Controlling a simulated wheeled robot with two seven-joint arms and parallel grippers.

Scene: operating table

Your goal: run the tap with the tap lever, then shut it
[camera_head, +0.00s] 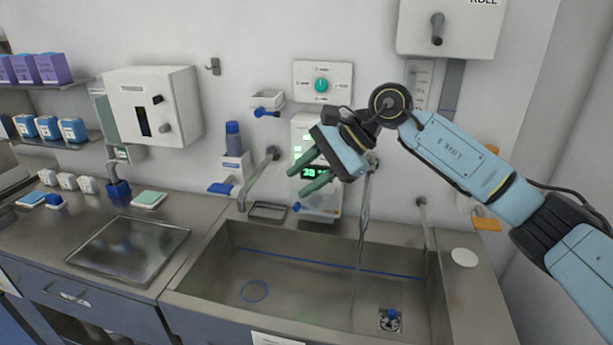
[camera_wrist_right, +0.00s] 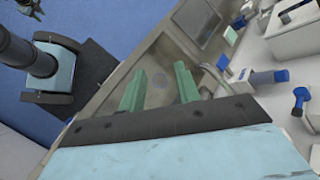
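A steel sink (camera_head: 300,280) is set in the counter. A grey curved spout (camera_head: 258,180) rises at its back left. A thin vertical pipe (camera_head: 366,195) hangs behind my right gripper, and a faint streak like running water drops below it into the basin. I cannot tell which part is the tap lever; part of this area is hidden by my gripper. My right gripper (camera_head: 310,178) is in the air in front of the wall, above the sink's back edge. Its green fingers are apart with nothing between them, as the right wrist view (camera_wrist_right: 160,88) also shows. My left gripper is not in view.
A white unit with a green display (camera_head: 317,208) stands behind the gripper. A wall panel with a green knob (camera_head: 321,85) is above. A steel tray (camera_head: 130,248) lies on the left counter. The basin is mostly clear.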

